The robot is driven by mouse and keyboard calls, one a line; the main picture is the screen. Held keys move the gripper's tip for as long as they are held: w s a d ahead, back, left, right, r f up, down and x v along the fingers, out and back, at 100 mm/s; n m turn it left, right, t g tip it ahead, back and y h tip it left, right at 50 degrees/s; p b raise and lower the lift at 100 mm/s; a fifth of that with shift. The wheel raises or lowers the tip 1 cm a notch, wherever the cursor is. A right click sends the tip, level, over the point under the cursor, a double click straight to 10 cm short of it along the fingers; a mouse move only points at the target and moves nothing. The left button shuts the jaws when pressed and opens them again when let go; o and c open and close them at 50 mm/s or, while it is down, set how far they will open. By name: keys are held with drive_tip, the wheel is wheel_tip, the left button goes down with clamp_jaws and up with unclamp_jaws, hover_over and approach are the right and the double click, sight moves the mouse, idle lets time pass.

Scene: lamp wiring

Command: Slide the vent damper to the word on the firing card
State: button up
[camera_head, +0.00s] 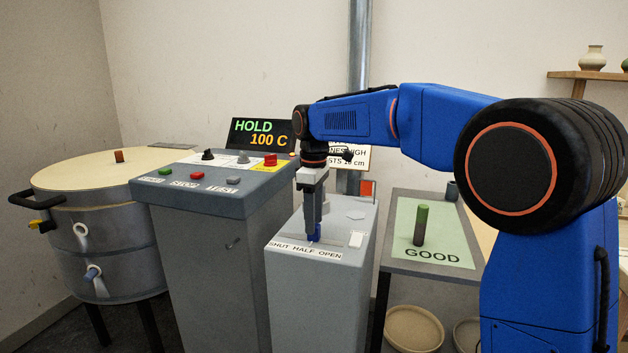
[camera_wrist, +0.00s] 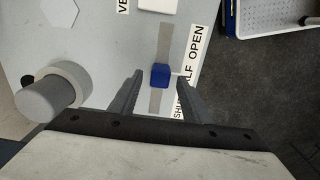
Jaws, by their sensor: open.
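The vent damper's blue knob (camera_wrist: 160,75) sits in a straight grey slot (camera_wrist: 165,42) on a grey pedestal top (camera_head: 340,218). A white pointer on the knob is beside HALF on the SHUT HALF OPEN label (camera_wrist: 197,40), which also shows in the head view (camera_head: 305,250). My gripper (camera_wrist: 159,78) is open, its fingers either side of the knob; contact cannot be told. In the head view my gripper (camera_head: 313,236) points down over the slot and partly covers the knob. A white card (camera_head: 354,158) behind my arm is partly hidden; I cannot read a damper word on it.
A grey console (camera_head: 228,190) with buttons and a HOLD 100 C display (camera_head: 261,134) stands left, beside a round kiln (camera_head: 90,175). A table with a green GOOD mat (camera_head: 452,237) stands right. A round grey post (camera_wrist: 48,98) rises near my left finger.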

wheel_tip(320, 180, up, 14)
drive_tip(key=shift+r, duration=0.2)
idle(0.4)
drive_tip(key=s+d+f+m+t, duration=0.1)
drive_tip(key=s+d+f+m, duration=0.25)
drive_tip(key=s+d, duration=0.55)
drive_tip(key=s+d+f+m+t, duration=0.1)
drive_tip(key=s+d+f+m, duration=0.25)
drive_tip(key=s+d, duration=0.55)
drive_tip(key=s+d+f+m+t, duration=0.1)
drive_tip(key=s+d+f+m, duration=0.2)
drive_tip(key=s+f, duration=0.6)
drive_tip(key=s+d+f+m+t, duration=0.1)
drive_tip(key=s+d+f+m, duration=0.3)
drive_tip(key=s+f, duration=0.5)
drive_tip(key=shift+s+d+f+t, duration=0.25)
drive_tip(key=shift+s+d+t, duration=0.15)
drive_tip(key=shift+s+d, duration=0.1)
idle(0.7)
